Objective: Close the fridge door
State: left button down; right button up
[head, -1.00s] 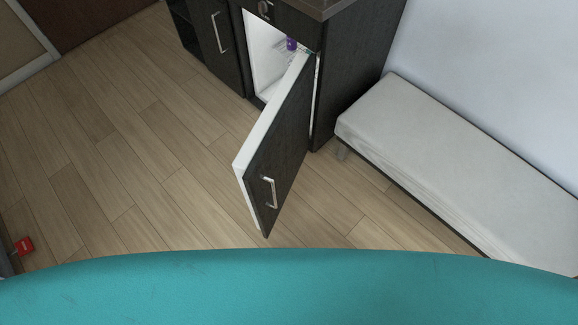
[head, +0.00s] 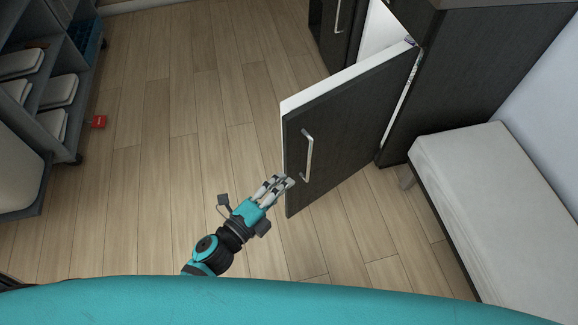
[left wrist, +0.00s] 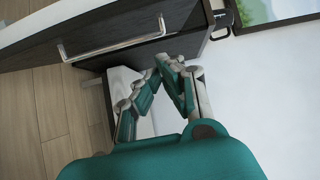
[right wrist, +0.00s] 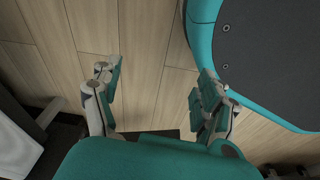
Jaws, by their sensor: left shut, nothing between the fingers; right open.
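The fridge door (head: 345,125) is a dark panel with a white inner edge and a metal bar handle (head: 307,155). It stands wide open, swung out from the dark cabinet (head: 455,75). My left gripper (head: 286,183) is shut and empty, close to the door's free edge below the handle; whether it touches is unclear. The left wrist view shows the door (left wrist: 125,35) and its handle (left wrist: 115,45) just beyond the closed fingers (left wrist: 165,65). My right gripper (right wrist: 155,85) is open and empty above wood floor, and is not in the head view.
A white padded bench (head: 485,180) stands right of the cabinet. A grey shelf cart (head: 70,90) with folded white items stands at the left, with a small red object (head: 99,122) on the floor. The wooden floor (head: 190,130) between is clear.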

aim_at(307, 137)
pick_arm(q)
jog(key=shift+m, duration=0.3)
jog(key=w+d, duration=0.1)
jog(key=w, duration=0.2)
jog(key=w+d, duration=0.1)
jog(key=w, duration=0.2)
jog(key=w+d+r, duration=0.1)
jog(key=w+d, duration=0.1)
jog(key=w, duration=0.2)
jog(key=shift+w+p, duration=0.1)
jog(key=shift+p, duration=0.2)
jog(key=shift+w+a, duration=0.35)
jog(key=shift+w, duration=0.05)
